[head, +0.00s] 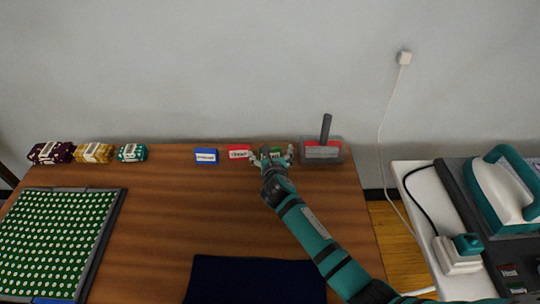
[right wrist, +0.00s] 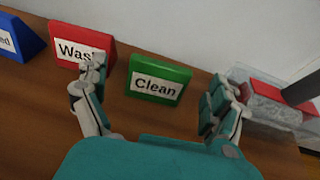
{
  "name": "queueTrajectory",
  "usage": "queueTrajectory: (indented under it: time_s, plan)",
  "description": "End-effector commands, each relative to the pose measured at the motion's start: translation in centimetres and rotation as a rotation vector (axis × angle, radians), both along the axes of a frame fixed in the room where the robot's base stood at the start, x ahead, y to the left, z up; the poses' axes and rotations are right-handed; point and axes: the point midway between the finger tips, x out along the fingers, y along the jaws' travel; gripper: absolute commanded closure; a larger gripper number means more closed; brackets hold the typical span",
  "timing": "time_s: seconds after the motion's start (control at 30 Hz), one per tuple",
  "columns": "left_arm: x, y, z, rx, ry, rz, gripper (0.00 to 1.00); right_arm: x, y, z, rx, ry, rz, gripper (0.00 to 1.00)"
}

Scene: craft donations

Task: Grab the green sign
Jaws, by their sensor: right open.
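The green sign (right wrist: 158,79), with a white label reading "Clean", stands on the wooden table in the right wrist view. In the head view the green sign (head: 276,152) is mostly covered by my right gripper. My right gripper (head: 272,155) is open at the table's back edge. In the right wrist view the fingers of my right gripper (right wrist: 160,95) are spread to either side of the green sign, which appears between and a little beyond them. No clear contact shows. My left gripper is in neither view.
A red sign (head: 239,151) and a blue sign (head: 206,156) stand left of the green one. Wrapped bundles (head: 94,152) sit at the back left. The table's middle (head: 175,205) is clear.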

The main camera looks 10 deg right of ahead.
Motion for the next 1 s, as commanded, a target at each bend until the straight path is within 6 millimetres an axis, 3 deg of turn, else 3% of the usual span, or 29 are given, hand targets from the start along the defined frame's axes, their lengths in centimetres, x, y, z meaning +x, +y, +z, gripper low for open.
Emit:
queueTrajectory:
  time_s: [0.13, 0.4, 0.8, 1.0]
  plan:
    - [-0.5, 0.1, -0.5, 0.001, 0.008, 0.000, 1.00, 1.5, -0.2, -0.8, 0.000, 0.001, -0.001, 0.04]
    - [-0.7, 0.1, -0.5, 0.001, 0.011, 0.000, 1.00, 1.7, -0.3, -0.7, -0.001, 0.000, 0.000, 0.04]
    - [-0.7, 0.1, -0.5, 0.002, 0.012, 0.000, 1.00, 1.7, -0.3, -0.8, -0.001, 0.000, -0.001, 0.56]
    - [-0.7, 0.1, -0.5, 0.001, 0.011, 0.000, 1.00, 1.7, -0.3, -0.8, -0.001, 0.000, -0.001, 0.57]
